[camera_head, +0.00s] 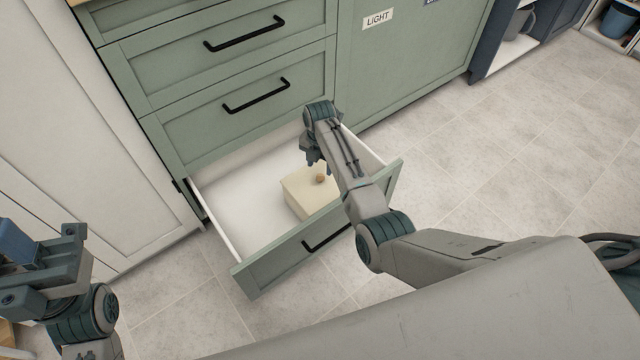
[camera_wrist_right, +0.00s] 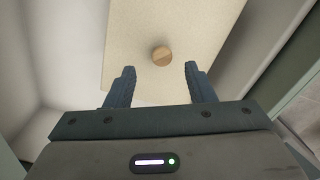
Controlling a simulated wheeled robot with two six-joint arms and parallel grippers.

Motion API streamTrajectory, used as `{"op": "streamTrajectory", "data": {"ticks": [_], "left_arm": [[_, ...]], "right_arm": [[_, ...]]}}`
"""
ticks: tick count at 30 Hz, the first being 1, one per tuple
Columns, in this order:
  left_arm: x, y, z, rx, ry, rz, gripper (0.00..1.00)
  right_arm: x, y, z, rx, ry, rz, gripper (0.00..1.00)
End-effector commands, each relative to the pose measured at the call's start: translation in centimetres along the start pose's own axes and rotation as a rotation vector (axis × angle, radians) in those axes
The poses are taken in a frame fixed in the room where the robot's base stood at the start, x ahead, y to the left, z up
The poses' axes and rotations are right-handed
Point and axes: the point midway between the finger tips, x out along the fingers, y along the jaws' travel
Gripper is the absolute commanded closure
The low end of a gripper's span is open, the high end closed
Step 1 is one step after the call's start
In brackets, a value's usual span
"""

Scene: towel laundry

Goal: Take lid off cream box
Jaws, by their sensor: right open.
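The cream box (camera_head: 303,193) sits inside the open bottom drawer, with its lid on and a small round wooden knob (camera_head: 320,178) on top. My right forearm covers part of the box's right side. My right gripper (camera_head: 313,158) is above the box, pointing down. In the right wrist view the lid (camera_wrist_right: 205,35) fills the upper middle, and the knob (camera_wrist_right: 161,56) lies just beyond and between the two open fingertips (camera_wrist_right: 157,72), with space on both sides. My left gripper (camera_head: 40,262) is at the lower left, partly cut off; its jaws are unclear.
The pulled-out drawer (camera_head: 240,205) has white walls and a green front (camera_head: 280,258) with a black handle. Closed green drawers (camera_head: 255,92) rise behind it. A white cabinet (camera_head: 90,140) stands at the left. The tiled floor (camera_head: 480,190) at the right is clear.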

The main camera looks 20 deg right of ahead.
Motion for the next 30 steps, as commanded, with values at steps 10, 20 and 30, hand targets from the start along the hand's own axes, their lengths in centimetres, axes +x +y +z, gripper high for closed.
{"op": "streamTrajectory", "data": {"ticks": [10, 20, 30], "left_arm": [[-1.0, 0.0, -0.1, 0.005, 0.052, -0.019, 0.80], [-0.5, -0.1, -0.2, 0.005, 0.058, -0.020, 0.80], [-0.7, -0.1, -0.2, 0.004, 0.054, -0.020, 0.80]], "right_arm": [[4.8, -0.2, -0.1, 0.001, 0.000, -0.001, 0.51], [4.7, -0.2, -0.1, 0.001, 0.000, 0.000, 0.72], [4.7, -0.2, -0.1, 0.001, 0.000, 0.000, 1.00]]}}
